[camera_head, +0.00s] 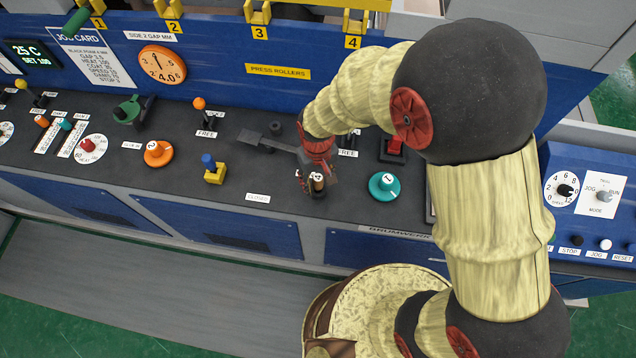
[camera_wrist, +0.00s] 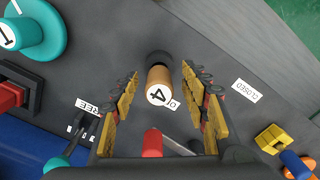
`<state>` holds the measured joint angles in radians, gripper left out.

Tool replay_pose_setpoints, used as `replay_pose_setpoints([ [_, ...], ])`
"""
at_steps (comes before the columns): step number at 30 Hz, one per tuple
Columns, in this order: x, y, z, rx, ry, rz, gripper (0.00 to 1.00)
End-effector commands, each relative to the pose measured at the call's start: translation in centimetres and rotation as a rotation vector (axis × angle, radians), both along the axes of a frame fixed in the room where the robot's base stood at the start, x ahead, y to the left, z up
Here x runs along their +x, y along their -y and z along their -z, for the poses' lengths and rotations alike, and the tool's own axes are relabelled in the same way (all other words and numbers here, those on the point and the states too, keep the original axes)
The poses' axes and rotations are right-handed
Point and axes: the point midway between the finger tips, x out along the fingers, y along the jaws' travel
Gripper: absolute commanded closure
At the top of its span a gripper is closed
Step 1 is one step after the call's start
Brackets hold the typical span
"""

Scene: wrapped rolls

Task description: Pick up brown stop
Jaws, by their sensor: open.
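The brown stop (camera_wrist: 158,78) is a small brown cylinder with a white end label marked 4. It shows in the middle of the wrist view with a dark round piece at its far end. In the head view the brown stop (camera_head: 318,179) is partly hidden by my gripper (camera_head: 314,184), which is at it over the dark panel. In the wrist view my gripper (camera_wrist: 161,72) is open, with one finger on each side of the stop. I see gaps between the fingers and the stop. I cannot tell how deep the stop sits between them.
A teal stop (camera_head: 383,186) marked 1 stands to the right, and an orange stop (camera_head: 158,153) to the left. A blue knob on a yellow block (camera_head: 214,174) stands left of my gripper. A red switch (camera_head: 393,147) and several levers are behind. The panel's front edge is close.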

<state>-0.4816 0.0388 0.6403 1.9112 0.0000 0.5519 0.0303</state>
Motion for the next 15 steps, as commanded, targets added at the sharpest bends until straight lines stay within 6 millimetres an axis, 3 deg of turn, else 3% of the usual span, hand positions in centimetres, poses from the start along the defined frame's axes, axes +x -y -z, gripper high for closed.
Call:
replay_pose_setpoints([
  [4, 0.03, 0.04, 1.33, 0.0, 0.0, 0.001, 0.55],
  [11, 0.05, 0.04, 1.41, 0.0, 0.001, 0.001, 0.55],
  [15, 0.06, 0.04, 1.4, 0.0, 0.001, 0.001, 0.62],
])
